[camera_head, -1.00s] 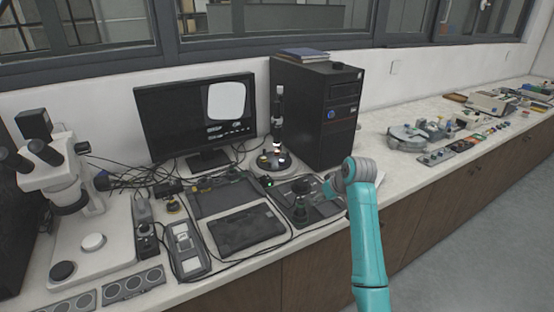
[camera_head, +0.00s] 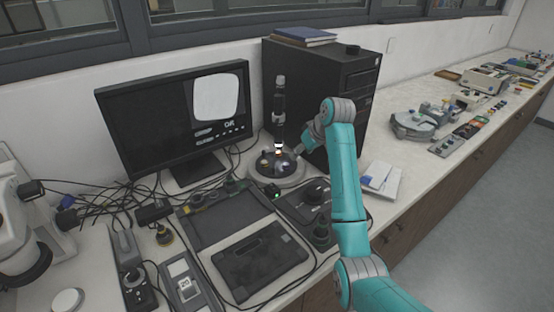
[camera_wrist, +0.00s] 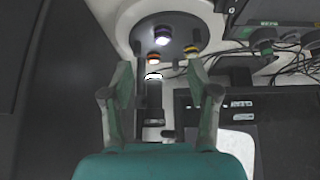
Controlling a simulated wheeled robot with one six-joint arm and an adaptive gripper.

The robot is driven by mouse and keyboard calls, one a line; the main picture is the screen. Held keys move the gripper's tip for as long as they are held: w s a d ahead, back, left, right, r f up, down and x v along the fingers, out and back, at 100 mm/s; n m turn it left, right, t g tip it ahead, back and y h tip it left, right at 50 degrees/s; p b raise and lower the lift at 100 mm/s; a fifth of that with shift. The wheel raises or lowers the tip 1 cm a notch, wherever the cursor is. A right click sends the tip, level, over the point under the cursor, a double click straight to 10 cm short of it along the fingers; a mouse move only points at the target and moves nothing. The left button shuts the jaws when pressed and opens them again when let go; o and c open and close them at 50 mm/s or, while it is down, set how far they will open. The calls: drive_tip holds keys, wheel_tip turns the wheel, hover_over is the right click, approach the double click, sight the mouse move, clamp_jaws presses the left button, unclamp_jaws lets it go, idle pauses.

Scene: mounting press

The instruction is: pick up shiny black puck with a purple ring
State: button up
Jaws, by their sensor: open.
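The shiny black puck with a purple ring (camera_wrist: 162,32) sits on a round dark stage (camera_wrist: 138,40) in the wrist view, with a bright glint on it. A puck with an orange ring (camera_wrist: 154,57) and one with a yellow ring (camera_wrist: 191,49) sit on the same stage. My gripper (camera_wrist: 160,74) is open and empty, and the purple-ringed puck lies beyond its fingertips, not touched. In the head view the stage (camera_head: 258,176) stands under a black upright tube; the pucks there are too small to tell their rings surely. My gripper is partly hidden there behind my arm.
The black upright tube (camera_head: 279,103) rises over the stage and shows between my fingers in the wrist view. A black computer tower (camera_head: 300,75) stands close behind my arm. A monitor (camera_head: 150,125) and cables are at the left.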

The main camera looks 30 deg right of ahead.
sight(287, 164)
drive_tip(key=shift+w+a+x, duration=0.15)
drive_tip(key=shift+x, duration=2.6)
drive_tip(key=shift+w+a+x, duration=0.1)
drive_tip(key=shift+x, duration=2.65)
drive_tip(key=shift+r, duration=0.2)
drive_tip(key=c, duration=1)
